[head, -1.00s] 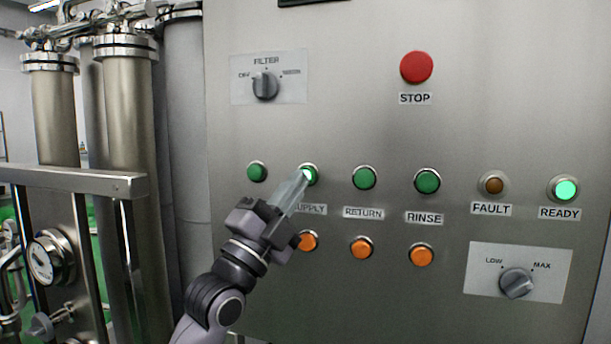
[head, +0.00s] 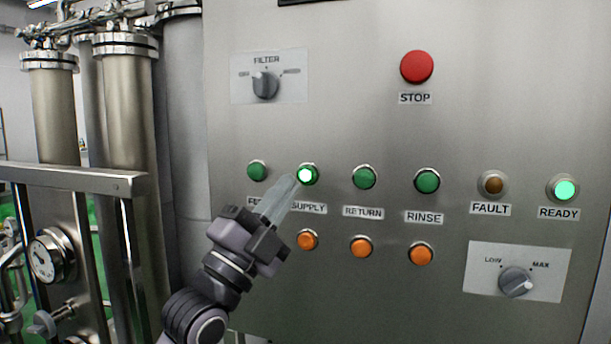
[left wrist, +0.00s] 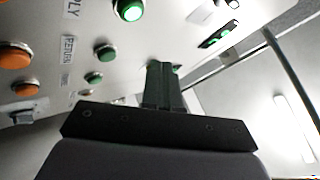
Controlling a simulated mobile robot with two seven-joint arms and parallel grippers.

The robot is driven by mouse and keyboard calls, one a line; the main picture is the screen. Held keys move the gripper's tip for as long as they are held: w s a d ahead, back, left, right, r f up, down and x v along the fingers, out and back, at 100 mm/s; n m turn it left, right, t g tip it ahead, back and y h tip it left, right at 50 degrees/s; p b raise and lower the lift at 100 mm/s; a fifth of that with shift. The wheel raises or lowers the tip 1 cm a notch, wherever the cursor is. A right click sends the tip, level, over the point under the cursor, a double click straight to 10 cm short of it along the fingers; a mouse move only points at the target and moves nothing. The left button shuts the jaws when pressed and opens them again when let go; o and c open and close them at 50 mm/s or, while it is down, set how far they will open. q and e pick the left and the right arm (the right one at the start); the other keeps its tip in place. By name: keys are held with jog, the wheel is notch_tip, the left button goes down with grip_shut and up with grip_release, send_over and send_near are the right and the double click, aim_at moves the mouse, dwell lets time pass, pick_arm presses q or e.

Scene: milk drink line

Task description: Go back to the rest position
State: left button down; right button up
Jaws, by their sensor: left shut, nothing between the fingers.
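My left gripper (head: 292,182) is shut and empty in the head view, its fingers pointing up and right toward the panel. Its tip is just below and left of the lit green button (head: 308,174) above the SUPPLY label, apart from it as far as I can see. In the left wrist view the shut fingers (left wrist: 163,75) point toward the panel, and the lit button (left wrist: 129,9) shows at the top. My right gripper is in neither view.
The steel control panel (head: 340,110) fills the right. It bears a red STOP button (head: 416,67), a FILTER knob (head: 265,86), orange buttons (head: 361,247), a lit READY lamp (head: 565,188) and a LOW–MAX knob (head: 515,282). Steel pipes and a rail (head: 75,179) stand at the left.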

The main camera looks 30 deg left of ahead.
pick_arm(q)
jog(key=w+d+f+n+g+y+p, duration=0.15)
jog(key=f+n+g, duration=0.25)
jog(key=f, duration=1.1)
jog(key=d+f+n+g+y, duration=0.15)
jog(key=f+n+g, duration=0.25)
jog(key=f, duration=1)
jog(key=s+d+f+n+g, duration=0.3)
jog(key=s+f, duration=0.6)
jog(key=f, duration=0.3)
jog(key=s+d+f+n+g+p, duration=0.1)
jog(key=s+d+f+n+g, duration=0.2)
jog(key=s+f, duration=0.5)
notch_tip(320, 180, down, 4)
jog(key=shift+s+f+n+g+h, duration=0.15)
jog(key=shift+s+n+g+h, duration=0.2)
jog(key=shift+n+g, duration=0.3)
